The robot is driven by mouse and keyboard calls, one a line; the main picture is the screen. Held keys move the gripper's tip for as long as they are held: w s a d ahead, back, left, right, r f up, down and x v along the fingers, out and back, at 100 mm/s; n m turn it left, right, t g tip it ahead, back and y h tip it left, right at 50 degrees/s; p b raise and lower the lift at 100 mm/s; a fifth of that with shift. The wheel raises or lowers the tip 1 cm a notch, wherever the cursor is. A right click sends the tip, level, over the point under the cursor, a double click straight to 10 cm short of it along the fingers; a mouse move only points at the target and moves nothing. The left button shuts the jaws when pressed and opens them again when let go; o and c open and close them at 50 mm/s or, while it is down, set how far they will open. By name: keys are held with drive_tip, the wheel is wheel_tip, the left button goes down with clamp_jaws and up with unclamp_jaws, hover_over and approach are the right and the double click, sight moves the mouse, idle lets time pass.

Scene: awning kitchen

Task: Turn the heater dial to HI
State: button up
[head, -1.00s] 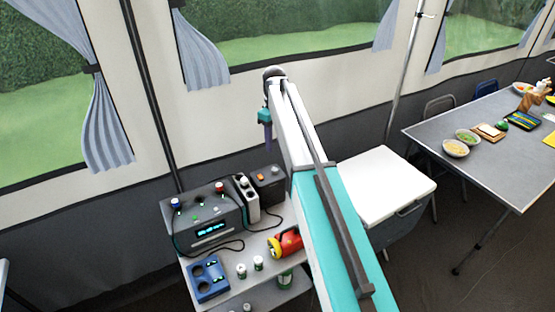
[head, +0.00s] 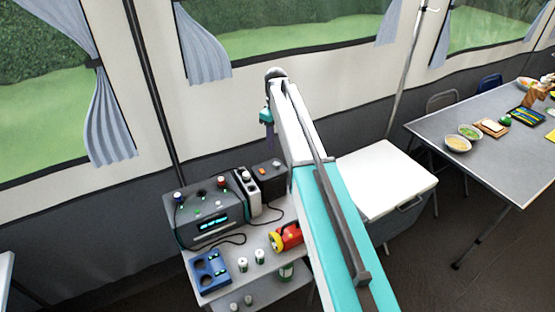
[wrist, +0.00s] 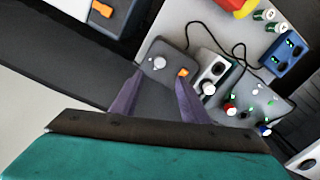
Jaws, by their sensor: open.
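No lettering is readable, so I cannot tell for sure which control is the heater dial. A small dark box (wrist: 153,75) with a pale round knob (wrist: 159,63) and an orange control (wrist: 183,72) lies beyond my fingertips in the wrist view. The box also shows at the shelf's back right in the head view (head: 277,178). My gripper (wrist: 157,77) is open and empty, its purple fingers framing the box in the picture. In the head view it hangs fingers down (head: 267,132) above and behind the box. Contact is not visible.
A pale unit with knobs (head: 247,193) and a grey device with a lit display (head: 179,221) stand beside the box. A red-yellow flashlight (head: 288,237), jars (head: 242,265) and a blue holder (head: 200,275) are in front. A white-topped cabinet (head: 385,180) stands right.

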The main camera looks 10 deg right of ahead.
sight(276, 164)
drive_tip(key=shift+f+p, duration=1.95)
drive_tip(key=shift+f, duration=3.4)
clamp_jaws()
